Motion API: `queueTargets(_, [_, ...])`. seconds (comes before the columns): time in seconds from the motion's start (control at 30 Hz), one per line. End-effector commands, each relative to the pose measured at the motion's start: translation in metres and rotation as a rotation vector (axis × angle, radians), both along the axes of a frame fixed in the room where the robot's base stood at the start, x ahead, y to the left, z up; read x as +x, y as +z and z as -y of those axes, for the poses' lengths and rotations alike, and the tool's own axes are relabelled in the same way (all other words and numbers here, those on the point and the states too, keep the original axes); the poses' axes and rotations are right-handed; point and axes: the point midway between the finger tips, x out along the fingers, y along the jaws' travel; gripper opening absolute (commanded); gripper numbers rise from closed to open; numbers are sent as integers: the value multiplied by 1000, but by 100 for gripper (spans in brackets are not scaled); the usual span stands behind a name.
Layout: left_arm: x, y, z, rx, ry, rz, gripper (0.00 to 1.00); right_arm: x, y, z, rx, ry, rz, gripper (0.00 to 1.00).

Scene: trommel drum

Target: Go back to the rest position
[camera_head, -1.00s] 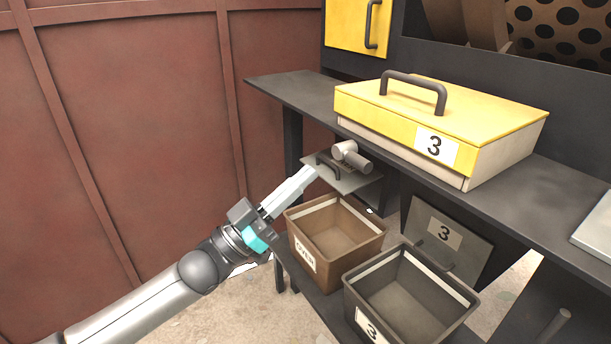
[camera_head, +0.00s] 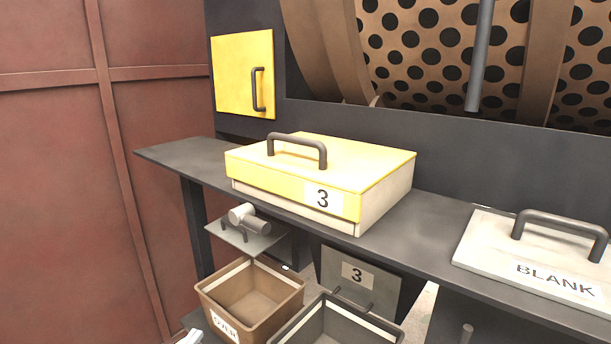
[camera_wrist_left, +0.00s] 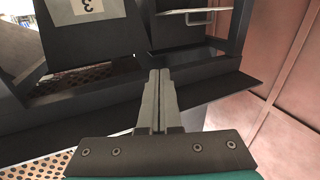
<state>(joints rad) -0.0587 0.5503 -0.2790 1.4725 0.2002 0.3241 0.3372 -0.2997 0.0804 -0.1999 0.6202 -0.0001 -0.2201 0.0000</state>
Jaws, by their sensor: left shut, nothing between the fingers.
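My left gripper (camera_wrist_left: 159,73) is in the wrist view with its two grey fingers together and nothing between them. In the head view only a small light grey piece of it (camera_head: 190,337) shows at the bottom edge, left of the brown bin marked OVER (camera_head: 214,300). It appears apart from the bin. The rest of the left arm is out of the head view. My right gripper is in neither view.
A yellow-lidded box marked 3 (camera_head: 370,168) sits on the dark shelf (camera_head: 170,153). A BLANK cover (camera_head: 480,240) lies at the right. A dark bin (camera_head: 300,325) stands below. The perforated drum (camera_head: 430,50) is behind. A reddish wall (camera_head: 50,200) is at the left.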

Motion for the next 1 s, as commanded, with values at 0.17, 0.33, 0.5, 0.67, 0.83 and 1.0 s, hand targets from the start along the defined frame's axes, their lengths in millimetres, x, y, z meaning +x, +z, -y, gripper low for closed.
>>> queueTargets(0.17, [-44,-136,-18,98,118,-307,0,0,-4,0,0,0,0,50])
queueTargets(0.33, [-117,-245,-21,185,173,-595,0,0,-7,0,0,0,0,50])
queueTargets(0.5, [-214,-333,-11,266,181,-884,0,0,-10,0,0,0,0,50])
queueTargets(0.67, [-316,-390,9,334,149,-1144,0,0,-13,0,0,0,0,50])
queueTargets(0.83, [-403,-418,31,383,96,-1346,0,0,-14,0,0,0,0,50])
queueTargets(1.0, [-444,-426,41,405,64,-1438,0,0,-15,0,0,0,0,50])
